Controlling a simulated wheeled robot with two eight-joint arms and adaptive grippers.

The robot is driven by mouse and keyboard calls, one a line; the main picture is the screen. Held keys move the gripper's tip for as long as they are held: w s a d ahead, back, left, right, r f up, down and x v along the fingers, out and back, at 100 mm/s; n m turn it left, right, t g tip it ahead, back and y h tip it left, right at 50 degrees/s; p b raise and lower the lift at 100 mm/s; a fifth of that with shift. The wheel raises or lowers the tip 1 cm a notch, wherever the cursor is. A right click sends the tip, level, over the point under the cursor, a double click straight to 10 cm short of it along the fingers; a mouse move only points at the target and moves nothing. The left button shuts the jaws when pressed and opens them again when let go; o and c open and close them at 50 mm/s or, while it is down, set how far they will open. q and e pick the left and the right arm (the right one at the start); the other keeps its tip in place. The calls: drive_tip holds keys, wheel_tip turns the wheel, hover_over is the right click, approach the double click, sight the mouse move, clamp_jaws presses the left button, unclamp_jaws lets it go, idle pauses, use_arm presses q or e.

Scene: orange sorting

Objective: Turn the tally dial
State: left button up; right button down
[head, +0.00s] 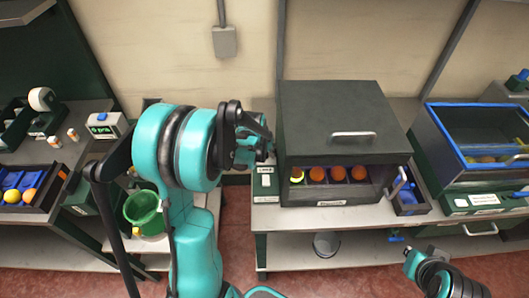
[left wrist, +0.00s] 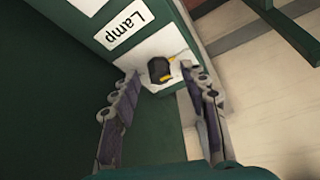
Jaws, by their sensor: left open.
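A black dial with a yellow mark (left wrist: 159,69) sits on a pale plate on a green box in the left wrist view. A white label above it reads "Lamp" (left wrist: 124,28); no tally label is legible. My left gripper (left wrist: 160,112) is open, with its fingers either side of the dial's position and apparently short of it. In the head view my left gripper (head: 262,142) is beside the dark cabinet, above the green-and-white box (head: 265,182); the dial is not discernible there. Part of my right arm shows at lower right; its jaws are unclear.
The dark cabinet (head: 340,100) has an open front with several oranges in compartments. A green bucket (head: 142,209) stands below my left arm. A blue-rimmed bin (head: 432,128) is at right.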

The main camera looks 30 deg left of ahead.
use_arm(q)
clamp_jaws()
drive_tip(key=m+h, duration=0.1)
drive_tip(key=m, duration=0.2)
drive_tip(key=shift+a+m+b, duration=0.15)
drive_tip(key=shift+m+b, duration=0.15)
drive_tip(key=shift+m, duration=0.1)
drive_tip(key=m+h, duration=0.1)
drive_tip(key=m, duration=0.1)
drive_tip(key=m+h, duration=0.1)
drive_tip(key=m, duration=0.1)
drive_tip(key=shift+a+m+g, duration=0.1)
drive_tip(key=shift+m+g, duration=0.2)
drive_tip(key=shift+m, duration=0.1)
idle(0.4)
